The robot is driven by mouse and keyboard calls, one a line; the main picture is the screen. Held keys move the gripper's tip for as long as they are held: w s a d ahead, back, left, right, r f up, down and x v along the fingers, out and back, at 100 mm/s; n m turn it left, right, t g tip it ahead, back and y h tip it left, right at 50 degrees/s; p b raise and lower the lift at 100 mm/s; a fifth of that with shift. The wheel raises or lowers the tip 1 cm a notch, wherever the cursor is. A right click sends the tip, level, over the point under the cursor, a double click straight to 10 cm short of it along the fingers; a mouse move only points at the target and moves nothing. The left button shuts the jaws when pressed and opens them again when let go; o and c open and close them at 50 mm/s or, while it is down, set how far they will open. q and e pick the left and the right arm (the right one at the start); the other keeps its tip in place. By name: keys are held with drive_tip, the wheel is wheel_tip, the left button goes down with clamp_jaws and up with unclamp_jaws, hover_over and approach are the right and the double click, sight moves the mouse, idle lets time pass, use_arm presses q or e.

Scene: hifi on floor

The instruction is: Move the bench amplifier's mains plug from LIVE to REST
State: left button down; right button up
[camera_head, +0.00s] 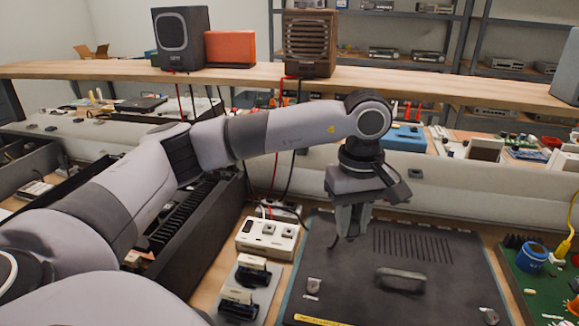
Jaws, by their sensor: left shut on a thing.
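My left gripper (352,228) points down above the left back part of a dark flat case (345,270) with a handle and vent slots. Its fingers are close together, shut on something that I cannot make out. A white socket block (262,244) with dark outlets lies left of the gripper. In front of the block, a grey plate (262,303) carries two dark holders with cream tops (251,264). I cannot read LIVE or REST on either, and I cannot make out the mains plug. My right gripper is out of view.
A wooden shelf (420,84) behind bears a speaker (182,38), an orange box (230,48) and a brown grilled unit (309,44). Dark and red cables hang behind my left forearm. A green circuit board (530,281) with a blue part lies at the right.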

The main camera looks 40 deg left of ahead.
use_arm(q)
drive_tip(key=w+a+n+p, duration=0.2)
drive_tip(key=w+a+n, duration=0.35)
drive_tip(key=n, duration=1.15)
drive_tip(key=w+a+n+p, duration=0.3)
drive_tip(key=a+n, duration=0.6)
drive_tip(key=n, duration=0.8)
drive_tip(key=shift+s+a+f+n+b, duration=0.1)
drive_tip(key=shift+a+f+n+b, duration=0.35)
drive_tip(key=shift+a+f+n, duration=1.45)
drive_tip(key=shift+s+a+f+n+b, duration=0.1)
drive_tip(key=shift+a+f+n+b, duration=0.5)
drive_tip(key=shift+n, duration=2.45)
drive_tip(key=shift+s+a+f+n+b, duration=0.1)
drive_tip(key=shift+a+f+n+b, duration=0.25)
drive_tip(key=shift+a+f+n, duration=1.55)
drive_tip(key=shift+d+r+n+p, duration=0.4)
drive_tip(key=shift+d+r+n, duration=0.15)
drive_tip(key=shift+r, duration=0.15)
drive_tip(key=shift+f+b, duration=0.3)
drive_tip(key=shift+f, duration=0.7)
drive_tip(key=c, duration=0.8)
unclamp_jaws()
drive_tip(key=shift+c, duration=0.2)
